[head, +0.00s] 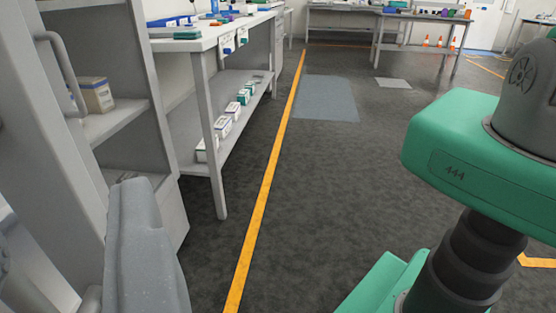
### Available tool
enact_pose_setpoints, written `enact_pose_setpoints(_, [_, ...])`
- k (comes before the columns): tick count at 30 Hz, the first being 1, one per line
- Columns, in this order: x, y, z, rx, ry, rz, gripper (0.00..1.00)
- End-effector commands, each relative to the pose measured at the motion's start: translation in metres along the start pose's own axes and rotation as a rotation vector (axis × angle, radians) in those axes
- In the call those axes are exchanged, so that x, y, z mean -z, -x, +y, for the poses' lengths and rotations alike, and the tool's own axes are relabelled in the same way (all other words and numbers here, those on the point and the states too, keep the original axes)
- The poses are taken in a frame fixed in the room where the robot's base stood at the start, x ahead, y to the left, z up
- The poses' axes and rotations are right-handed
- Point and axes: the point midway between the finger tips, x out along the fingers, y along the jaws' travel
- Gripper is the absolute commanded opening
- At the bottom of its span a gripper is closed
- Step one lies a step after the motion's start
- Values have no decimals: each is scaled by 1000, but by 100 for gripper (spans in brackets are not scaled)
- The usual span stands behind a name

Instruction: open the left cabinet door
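A light grey cabinet panel (45,150) fills the left edge of the head view, close to the camera. It carries a curved grey bar handle (64,72) near its top. Cabinet shelves (118,118) show just right of the panel, so the cabinet is open on this side. A small tan box (96,95) stands on a shelf. A grey, rounded part of my gripper (146,250) shows at the lower left, below and right of the handle and apart from it. Its fingertips cannot be made out clearly, and no grasp is visible.
A white workbench (215,35) with several small boxes on its lower shelf (185,130) stands beyond the cabinet. A yellow floor line (270,175) runs along it. The dark floor (330,170) to the right is clear. More tables (340,8) and orange cones (440,42) stand far back.

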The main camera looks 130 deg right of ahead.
Motion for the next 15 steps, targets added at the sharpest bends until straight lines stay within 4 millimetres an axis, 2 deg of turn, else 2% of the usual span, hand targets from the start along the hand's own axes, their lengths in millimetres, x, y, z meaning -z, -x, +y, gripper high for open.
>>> enact_pose_setpoints(1, [5,-1,6,-1,2,0,32])
enact_pose_setpoints(6, [4,-3,22,-1,1,-2,32])
enact_pose_setpoints(15, [3,-5,31,-3,-1,0,32])
